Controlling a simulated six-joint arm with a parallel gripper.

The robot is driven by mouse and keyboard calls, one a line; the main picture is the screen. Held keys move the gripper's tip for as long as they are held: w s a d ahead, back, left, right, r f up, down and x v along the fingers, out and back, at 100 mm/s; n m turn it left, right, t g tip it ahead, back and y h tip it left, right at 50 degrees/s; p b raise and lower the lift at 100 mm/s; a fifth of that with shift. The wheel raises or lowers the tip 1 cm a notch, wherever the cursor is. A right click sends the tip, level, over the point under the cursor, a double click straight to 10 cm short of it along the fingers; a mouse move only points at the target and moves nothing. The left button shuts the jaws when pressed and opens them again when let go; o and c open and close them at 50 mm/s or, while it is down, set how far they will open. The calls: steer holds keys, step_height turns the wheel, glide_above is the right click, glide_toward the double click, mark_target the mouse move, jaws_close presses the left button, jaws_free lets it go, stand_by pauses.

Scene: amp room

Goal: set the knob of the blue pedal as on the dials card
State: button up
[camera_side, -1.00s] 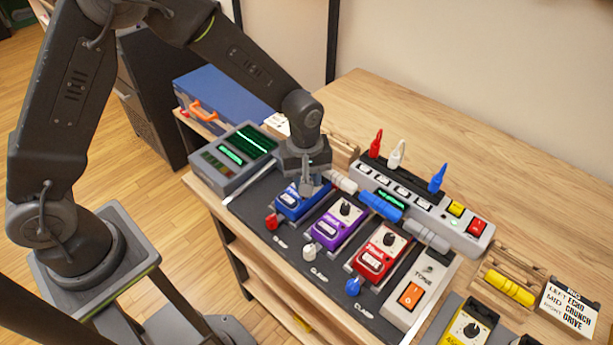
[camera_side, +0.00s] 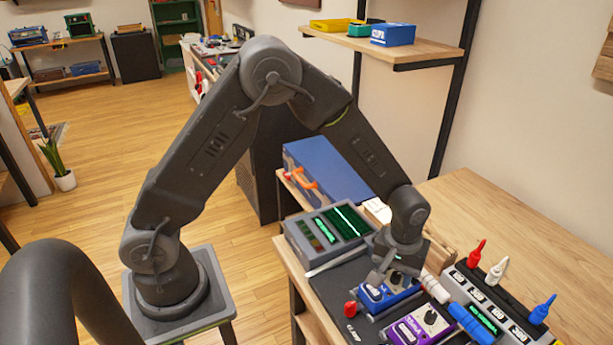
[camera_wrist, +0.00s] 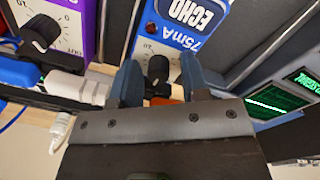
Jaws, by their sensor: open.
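The blue pedal (camera_side: 373,301) sits on the dark board below my gripper (camera_side: 388,279). In the wrist view the blue pedal (camera_wrist: 190,22) reads "ECHO" and "75mA". Its black knob (camera_wrist: 158,70) stands between the two fingers of my open gripper (camera_wrist: 158,82), with a small gap visible at the sides. The knob's pointer is hard to make out. A white card (camera_side: 378,210), partly behind my arm, may be the dials card; its writing cannot be read.
The purple pedal (camera_side: 422,326) stands beside the blue one. A grey device with green screens (camera_side: 328,231) is on the other side. A white plug (camera_side: 434,286) and a blue plug (camera_side: 470,322) lie close by.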

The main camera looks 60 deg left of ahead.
mark_target(396, 274)
steer(key=m, duration=0.4)
steer(key=shift+m, duration=0.4)
steer(key=m, duration=0.4)
steer(key=shift+a+m, duration=0.1)
steer(key=shift+m, duration=0.2)
step_height(396, 274, up, 14)
step_height(396, 274, down, 14)
steer(key=n, duration=0.7)
steer(key=shift+f, duration=0.2)
steer(key=m, duration=0.2)
steer(key=shift+w+r+m, duration=0.1)
steer(key=shift+r+m, duration=0.05)
steer(key=shift+m, duration=0.15)
steer(key=m, duration=0.4)
steer(key=shift+m, duration=0.3)
step_height(396, 274, up, 15)
steer(key=s+a+r+t, duration=0.1)
steer(key=s+a+r, duration=0.1)
steer(key=s, duration=0.3)
steer(key=s+a+r+n+t, duration=0.1)
steer(key=s+a+r+t, duration=0.1)
steer(key=s, duration=0.4)
steer(key=s+a+r+n+t, duration=0.1)
steer(key=s+a+r, duration=0.3)
steer(key=s+r, duration=0.1)
steer(key=shift+s+a, duration=0.25)
steer(key=shift+s, duration=0.1)
